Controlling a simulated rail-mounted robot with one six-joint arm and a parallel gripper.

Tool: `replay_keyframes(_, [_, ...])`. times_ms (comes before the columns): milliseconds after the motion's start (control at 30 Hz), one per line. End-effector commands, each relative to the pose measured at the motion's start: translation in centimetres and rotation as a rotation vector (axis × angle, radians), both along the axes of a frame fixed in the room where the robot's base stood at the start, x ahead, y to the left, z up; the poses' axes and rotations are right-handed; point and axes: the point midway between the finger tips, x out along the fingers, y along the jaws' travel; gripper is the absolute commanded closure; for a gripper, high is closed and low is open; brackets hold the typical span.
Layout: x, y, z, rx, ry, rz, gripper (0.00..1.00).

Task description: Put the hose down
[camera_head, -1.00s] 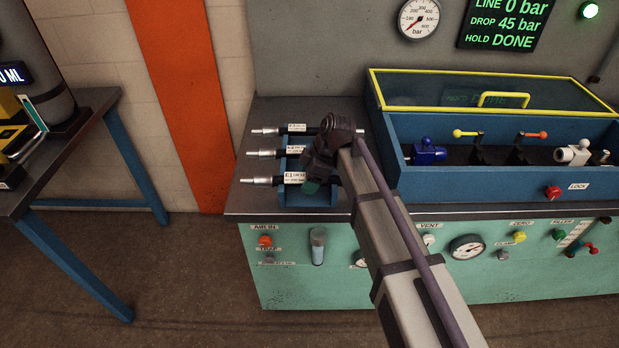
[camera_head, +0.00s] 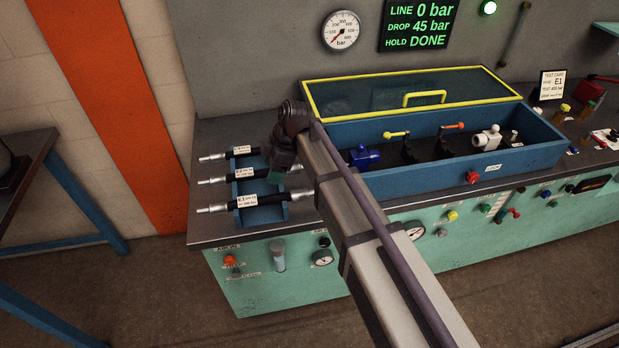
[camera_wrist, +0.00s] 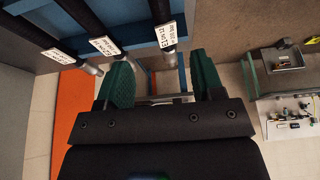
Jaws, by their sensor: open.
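Three black hoses with silver end fittings and white labels lie side by side in a blue rack (camera_head: 240,221) at the bench's left end. The front hose (camera_head: 262,200) is labelled E1; the middle hose (camera_head: 240,174) and the back hose (camera_head: 242,150) lie behind it. My gripper (camera_head: 283,178) is just above the rack's right side and partly hides the hoses. In the wrist view my gripper (camera_wrist: 163,80) has its green fingers apart with nothing held between them. The E1 hose (camera_wrist: 163,12) shows beyond the gap, apart from the fingers.
A blue test box (camera_head: 440,165) with a yellow-framed clear lid (camera_head: 400,92) stands right of the rack. A gauge (camera_head: 341,31) and a display (camera_head: 418,24) reading 0 bar and DONE are on the wall. Another table (camera_head: 30,170) stands at left.

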Motion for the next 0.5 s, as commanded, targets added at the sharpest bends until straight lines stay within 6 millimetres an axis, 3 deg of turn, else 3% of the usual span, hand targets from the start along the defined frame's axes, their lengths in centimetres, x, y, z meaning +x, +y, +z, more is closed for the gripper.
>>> replay_keyframes(67, [-0.3, -1.3, -0.1, -0.015, 0.011, -0.048, 0.39])
replay_keyframes(133, [-1.3, -4.9, -0.3, -0.059, 0.044, -0.205, 0.39])
replay_keyframes(167, [-2.0, -7.3, -0.5, -0.088, 0.068, -0.313, 0.39])
replay_keyframes(233, [-4.4, -13.9, -0.8, -0.17, 0.129, -0.638, 0.39])
replay_keyframes(333, [-8.8, -22.9, -1.2, -0.277, 0.206, -1.16, 0.39])
replay_keyframes(400, [-11.8, -27.4, -1.3, -0.325, 0.24, -1.472, 0.39])
replay_keyframes(500, [-14.4, -31.0, -1.3, -0.359, 0.264, -1.757, 0.39])
